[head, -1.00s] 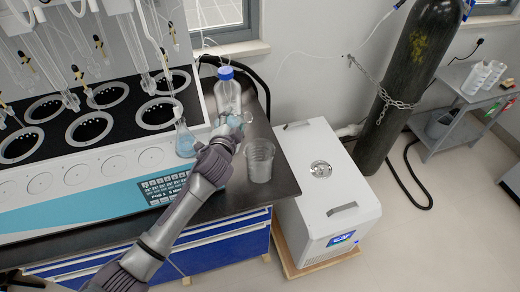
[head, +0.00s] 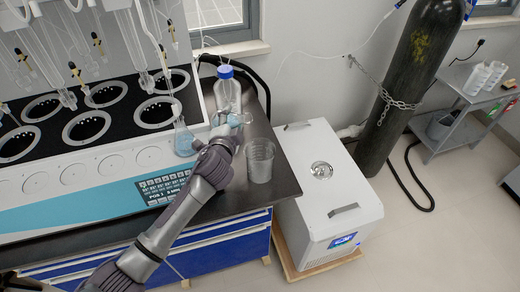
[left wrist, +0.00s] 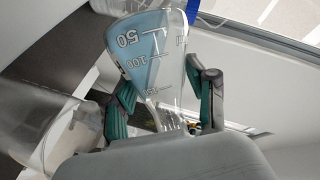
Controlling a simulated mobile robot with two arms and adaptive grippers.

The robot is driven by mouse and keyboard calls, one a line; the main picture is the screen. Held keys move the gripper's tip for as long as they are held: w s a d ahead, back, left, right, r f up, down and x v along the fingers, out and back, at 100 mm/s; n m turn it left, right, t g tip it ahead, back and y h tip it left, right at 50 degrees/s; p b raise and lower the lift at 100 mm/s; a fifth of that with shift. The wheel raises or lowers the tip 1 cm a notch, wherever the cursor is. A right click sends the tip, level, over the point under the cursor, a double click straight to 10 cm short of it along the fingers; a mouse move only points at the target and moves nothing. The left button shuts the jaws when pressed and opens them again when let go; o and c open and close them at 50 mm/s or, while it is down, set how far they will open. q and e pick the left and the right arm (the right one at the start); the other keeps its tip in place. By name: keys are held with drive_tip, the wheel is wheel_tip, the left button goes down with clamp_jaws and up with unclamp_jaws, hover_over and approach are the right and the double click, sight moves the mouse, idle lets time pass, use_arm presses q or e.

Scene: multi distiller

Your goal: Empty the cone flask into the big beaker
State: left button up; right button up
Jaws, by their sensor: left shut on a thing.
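My left gripper (head: 222,134) is shut on the cone flask (left wrist: 155,50), with its fingers around the flask's neck in the left wrist view. The flask is clear with measuring marks and holds some blue liquid. In the head view the flask (head: 238,119) is small, partly hidden by the gripper, and looks tilted. The big beaker (head: 260,163) is clear, looks empty and stands upright on the dark bench, right of and nearer than the gripper. The beaker (left wrist: 50,135) also shows at lower left in the left wrist view. My right gripper is not in view.
A blue-capped bottle (head: 228,92) stands just behind the gripper. Another flask with blue liquid (head: 183,139) stands left of it against the multi distiller (head: 112,168). The bench's right edge is close to the beaker; a white cooling unit (head: 325,190) stands beyond.

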use_arm(q)
drive_tip(key=shift+b, duration=0.35)
drive_tip(key=shift+r+m+t+b, duration=0.4)
drive_tip(key=shift+r+m, duration=0.05)
drive_tip(key=shift+m, duration=0.45)
drive_tip(key=shift+s+d+f+m+t+b, duration=0.15)
drive_tip(key=shift+d+f+m+t+b, duration=0.15)
drive_tip(key=shift+f+b, duration=0.45)
drive_tip(key=shift+s+d+f+m+t+b, duration=0.15)
drive_tip(key=shift+f+m+b, duration=0.25)
drive_tip(key=shift+b, duration=0.65)
drive_tip(key=shift+r, duration=0.1)
drive_tip(key=shift+d+f+m+t+b, duration=0.15)
drive_tip(key=shift+f+m+t+b, duration=0.15)
drive_tip(key=shift+m+b, duration=0.55)
drive_tip(key=shift+d+f+m+t+b, duration=0.15)
drive_tip(key=shift+f+m+t+b, duration=0.1)
drive_tip(key=shift+m+b, duration=0.6)
idle(1.1)
drive_tip(key=shift+s+d+r+m+t+b, duration=0.15)
drive_tip(key=shift+r+m+t+b, duration=0.2)
drive_tip(key=shift+m, duration=0.25)
idle(1.2)
